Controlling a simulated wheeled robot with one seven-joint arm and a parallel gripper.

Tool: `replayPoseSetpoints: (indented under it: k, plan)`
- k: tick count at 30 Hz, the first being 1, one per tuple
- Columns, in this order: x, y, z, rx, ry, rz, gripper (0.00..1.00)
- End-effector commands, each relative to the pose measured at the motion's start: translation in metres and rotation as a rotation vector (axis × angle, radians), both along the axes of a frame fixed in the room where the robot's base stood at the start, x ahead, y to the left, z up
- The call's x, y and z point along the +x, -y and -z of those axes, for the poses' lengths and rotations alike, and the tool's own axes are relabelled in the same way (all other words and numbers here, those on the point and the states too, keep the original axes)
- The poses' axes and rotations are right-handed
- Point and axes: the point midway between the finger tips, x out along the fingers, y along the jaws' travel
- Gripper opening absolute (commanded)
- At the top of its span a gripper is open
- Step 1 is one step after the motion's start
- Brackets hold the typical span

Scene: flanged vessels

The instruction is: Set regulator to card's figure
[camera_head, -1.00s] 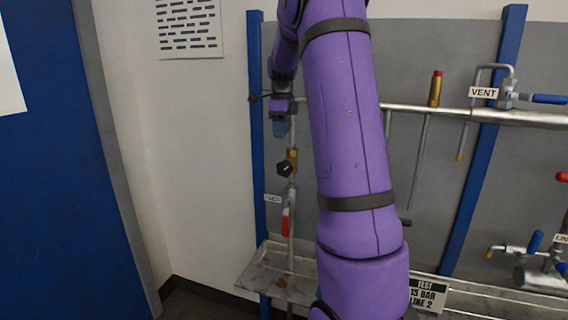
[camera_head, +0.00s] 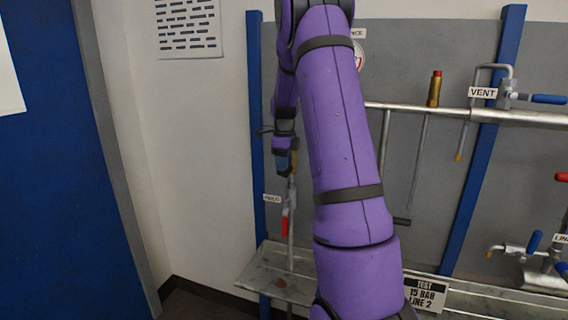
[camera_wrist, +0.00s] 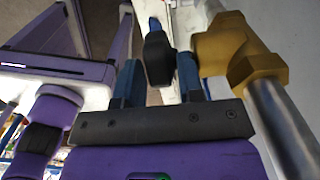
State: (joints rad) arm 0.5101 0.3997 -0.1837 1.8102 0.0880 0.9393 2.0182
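The card (camera_head: 426,293) at the lower middle reads "TEST 15 BAR LINE 2". The regulator is a brass body on a vertical pipe at the left of the rack; in the head view my gripper (camera_head: 283,160) covers most of it. In the wrist view the brass body (camera_wrist: 236,50) is at the upper right, with its black knob (camera_wrist: 158,58) to its left. My gripper (camera_wrist: 158,82) is open, its blue fingers on either side of the knob. A gap shows on the left of the knob; the right finger is close to it. Whether they touch is unclear.
A red-handled valve (camera_head: 285,222) sits on the pipe below the regulator, above a metal tray (camera_head: 270,277). A gauge (camera_head: 359,55) shows partly behind my arm. A horizontal pipe (camera_head: 460,112) with a VENT valve runs right. Blue posts flank the grey panel.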

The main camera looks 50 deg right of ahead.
Motion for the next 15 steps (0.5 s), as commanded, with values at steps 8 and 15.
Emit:
replayPoseSetpoints:
  k: [8, 15]
  plan:
    - [0.0001, -0.0002, 0.0016, 0.0, 0.0, 0.0, 0.35]
    - [0.0001, -0.0002, 0.0013, 0.0, 0.0, -0.001, 0.01]
